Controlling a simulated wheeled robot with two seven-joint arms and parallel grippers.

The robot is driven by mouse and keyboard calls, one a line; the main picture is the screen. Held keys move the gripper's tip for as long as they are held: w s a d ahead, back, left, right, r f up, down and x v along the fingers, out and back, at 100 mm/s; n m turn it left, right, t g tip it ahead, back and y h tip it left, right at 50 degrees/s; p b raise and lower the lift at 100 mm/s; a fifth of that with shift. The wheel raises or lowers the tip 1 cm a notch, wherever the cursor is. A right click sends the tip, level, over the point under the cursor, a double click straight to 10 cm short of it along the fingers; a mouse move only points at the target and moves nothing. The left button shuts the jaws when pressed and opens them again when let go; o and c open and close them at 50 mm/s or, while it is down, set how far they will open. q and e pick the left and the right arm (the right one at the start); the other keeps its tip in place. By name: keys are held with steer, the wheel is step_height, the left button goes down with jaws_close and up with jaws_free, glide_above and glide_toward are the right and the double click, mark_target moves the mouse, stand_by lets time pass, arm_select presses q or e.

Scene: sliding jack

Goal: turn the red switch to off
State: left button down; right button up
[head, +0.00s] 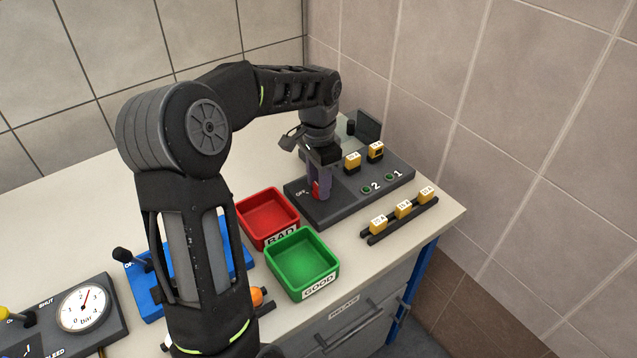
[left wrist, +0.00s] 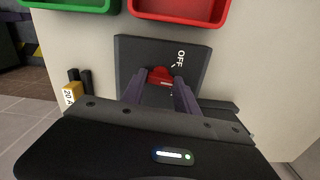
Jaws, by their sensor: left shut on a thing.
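The red switch (head: 315,188) sits at the left end of a dark grey panel (head: 345,203), beside the white OFF lettering. It also shows in the left wrist view (left wrist: 160,75), just below the OFF lettering. My left gripper (head: 321,192) points down over the switch, and its fingers are shut on it. In the left wrist view the two fingers (left wrist: 166,90) stand on either side of the red switch and hide its lower part. The exact angle of the switch is hard to tell. My right gripper is in neither view.
A red BAD tray (head: 244,222) and a green GOOD tray (head: 275,272) stand left of the panel. Yellow blocks (head: 353,163) sit on the panel, and several more (head: 403,209) on a rail at the right. A blue unit (head: 143,300) and gauge (head: 83,307) are at lower left.

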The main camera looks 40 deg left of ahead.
arm_select(q)
steer(key=n, duration=0.5)
steer(key=shift+n+b, duration=0.3)
steer(key=n, duration=0.4)
steer(key=shift+n, duration=0.3)
steer(key=c, duration=0.9)
jaws_free()
steer(key=shift+r+b, duration=0.35)
steer(key=shift+r, duration=3.6)
